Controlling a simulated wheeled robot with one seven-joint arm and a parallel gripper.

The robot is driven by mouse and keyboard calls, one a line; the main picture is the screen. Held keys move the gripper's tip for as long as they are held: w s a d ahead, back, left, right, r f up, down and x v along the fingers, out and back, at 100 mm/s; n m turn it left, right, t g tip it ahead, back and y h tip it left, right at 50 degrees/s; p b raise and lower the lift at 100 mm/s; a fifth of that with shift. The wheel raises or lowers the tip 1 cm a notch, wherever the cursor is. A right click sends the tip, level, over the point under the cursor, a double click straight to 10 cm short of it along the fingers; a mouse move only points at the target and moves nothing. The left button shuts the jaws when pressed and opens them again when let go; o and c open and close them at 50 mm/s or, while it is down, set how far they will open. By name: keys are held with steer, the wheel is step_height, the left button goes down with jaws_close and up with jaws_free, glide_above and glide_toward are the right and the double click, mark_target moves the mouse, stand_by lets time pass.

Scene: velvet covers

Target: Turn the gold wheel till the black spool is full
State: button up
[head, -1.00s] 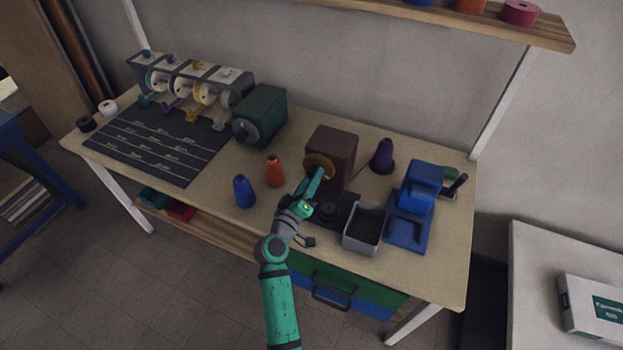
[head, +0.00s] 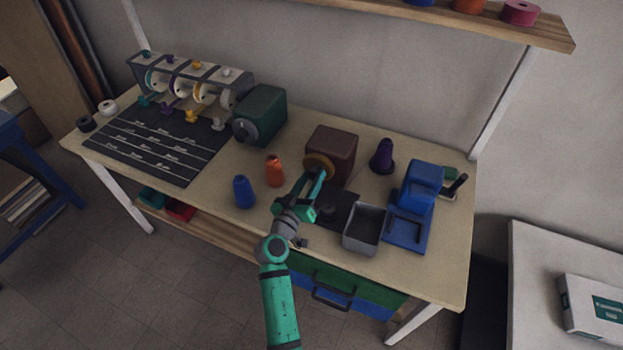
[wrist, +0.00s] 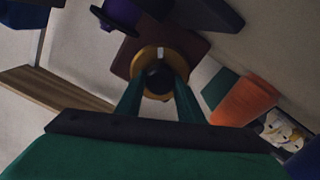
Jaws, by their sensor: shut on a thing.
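The gold wheel (head: 319,162) is on the front of a brown box (head: 335,147) at the middle of the table. In the wrist view the gold wheel (wrist: 146,62) shows a pale mark at its top and a dark round piece at its middle. My gripper (head: 317,176) is at the wheel, its green fingers reaching either side of that dark piece, shut on the wheel at its middle; the fingertips (wrist: 159,84) partly hide it. A dark round piece (head: 328,208) lies on a black plate in front of the box; I cannot tell whether it is the black spool or how full it is.
An orange cone (head: 275,171) and a blue cone (head: 244,192) stand left of my gripper. A purple cone (head: 382,156) stands right of the box. A grey tray (head: 363,236) and a blue machine (head: 413,205) are at the right. A green box (head: 262,113) stands behind left.

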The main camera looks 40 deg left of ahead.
steer(key=o, duration=1.1)
steer(key=shift+c, duration=0.2)
steer(key=shift+s, duration=0.15)
steer(key=v, duration=1)
steer(key=shift+s, duration=0.3)
steer(key=shift+s, duration=0.1)
